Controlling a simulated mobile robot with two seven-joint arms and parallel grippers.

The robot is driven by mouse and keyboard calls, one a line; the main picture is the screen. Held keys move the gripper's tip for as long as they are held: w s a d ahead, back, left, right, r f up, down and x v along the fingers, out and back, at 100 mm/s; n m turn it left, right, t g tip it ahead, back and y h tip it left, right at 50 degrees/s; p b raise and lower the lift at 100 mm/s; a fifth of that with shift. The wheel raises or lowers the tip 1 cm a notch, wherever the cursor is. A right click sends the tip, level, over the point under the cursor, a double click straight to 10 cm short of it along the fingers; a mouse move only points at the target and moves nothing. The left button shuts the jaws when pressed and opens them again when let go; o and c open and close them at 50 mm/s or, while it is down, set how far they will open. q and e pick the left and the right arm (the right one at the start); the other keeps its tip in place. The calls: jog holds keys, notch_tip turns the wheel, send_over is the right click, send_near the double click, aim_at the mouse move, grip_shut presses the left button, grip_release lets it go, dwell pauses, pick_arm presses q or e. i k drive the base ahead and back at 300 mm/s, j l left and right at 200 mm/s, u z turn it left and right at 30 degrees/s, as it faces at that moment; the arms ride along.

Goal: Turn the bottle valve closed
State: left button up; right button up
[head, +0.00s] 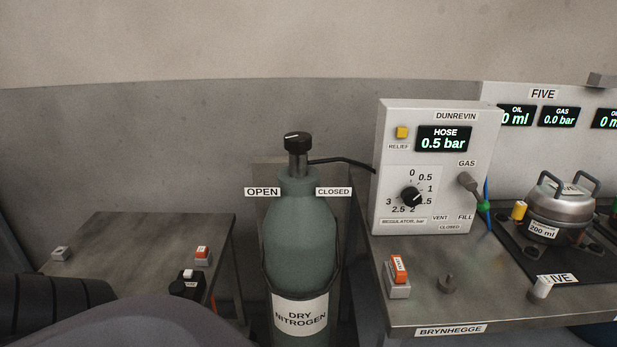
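The bottle valve is a black round knob (298,141) on a grey metal stem at the top of the green bottle (300,235), which stands upright in the middle of the head view. A small light mark shows on the left part of the knob's top; its exact direction is hard to tell. An OPEN label (262,192) sits left of the bottle's shoulder and a CLOSED label (334,192) sits right of it. The bottle carries a DRY NITROGEN label. No gripper is in view, and nothing touches the knob.
A dark hose (345,161) runs from the valve stem to the DUNREVIN panel (385,150), which reads HOSE 0.5 bar. Its bench (430,315) is close on the bottle's right. A lower table (130,240) stands left. Space above the knob is clear.

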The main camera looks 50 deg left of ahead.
aim_at(297, 143)
jog(key=u, duration=1.6)
